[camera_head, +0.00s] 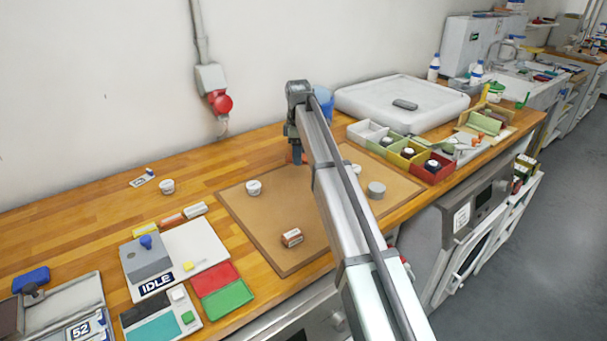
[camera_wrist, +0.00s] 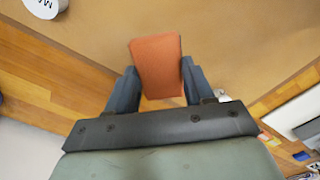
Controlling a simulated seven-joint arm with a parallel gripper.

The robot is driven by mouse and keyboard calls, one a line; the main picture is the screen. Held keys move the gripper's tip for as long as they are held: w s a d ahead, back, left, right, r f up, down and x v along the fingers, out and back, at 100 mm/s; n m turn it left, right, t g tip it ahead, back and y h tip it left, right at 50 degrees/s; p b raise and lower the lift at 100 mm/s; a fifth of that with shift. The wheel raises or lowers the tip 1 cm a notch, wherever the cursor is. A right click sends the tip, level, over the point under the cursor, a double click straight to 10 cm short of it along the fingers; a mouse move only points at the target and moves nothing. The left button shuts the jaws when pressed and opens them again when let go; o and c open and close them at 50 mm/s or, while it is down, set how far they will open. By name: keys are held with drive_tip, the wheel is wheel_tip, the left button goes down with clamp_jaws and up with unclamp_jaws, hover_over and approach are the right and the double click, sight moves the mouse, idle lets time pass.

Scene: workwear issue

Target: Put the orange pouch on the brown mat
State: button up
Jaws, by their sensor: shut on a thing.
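The orange pouch (camera_wrist: 157,66) is between the two fingers of my gripper (camera_wrist: 155,88) in the wrist view, and the fingers are shut on it. The brown mat (camera_wrist: 235,45) also fills the upper part of the wrist view, beyond the pouch. I cannot tell whether the pouch touches the mat or hangs just above it.
Coloured bins (camera_head: 432,168) stand right of the mat. Left are a grey-white device (camera_head: 175,255) and red and green cards. The mat's middle left is clear.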

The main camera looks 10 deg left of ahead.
sight(299, 178)
drive_tip(key=shift+f, duration=3.3)
drive_tip(key=shift+f, duration=0.2)
drive_tip(key=o, duration=1)
drive_tip(key=shift+o, duration=0.2)
drive_tip(key=shift+r, duration=0.15)
wheel_tip(299, 178, up, 12)
drive_tip(key=shift+r, duration=0.1)
